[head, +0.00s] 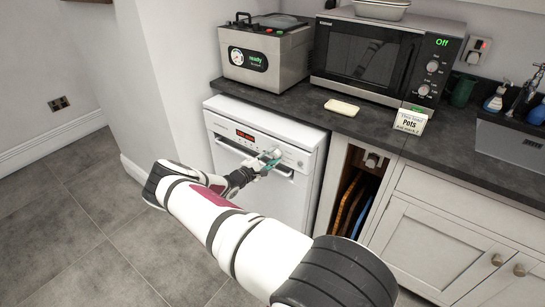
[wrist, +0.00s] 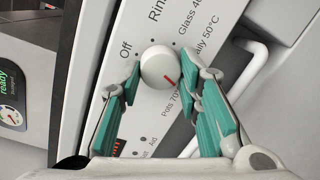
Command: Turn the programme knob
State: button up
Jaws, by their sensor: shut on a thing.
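The programme knob (wrist: 158,68) is a round white dial with a red mark on the dishwasher's (head: 262,130) white panel. In the wrist view the labels Off, Rinse, Glass, Daily 50°C and Pots 70° ring it. The red mark points to the lower right, towards the Daily and Pots side; I cannot tell which exactly. My gripper (wrist: 161,82) has its green-padded fingers on either side of the knob and is shut on it. In the head view my gripper (head: 269,160) is at the panel and hides most of the knob.
A red display (head: 245,135) is lit on the panel. The dishwasher handle (head: 240,152) runs below it. The floor at left is clear.

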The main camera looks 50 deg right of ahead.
dwell(0.4)
jog(key=o, duration=1.1)
jog(key=shift+o, duration=0.2)
jog(key=a, duration=1.2)
jog(key=shift+w+r, duration=0.15)
jog(key=shift+r, duration=0.05)
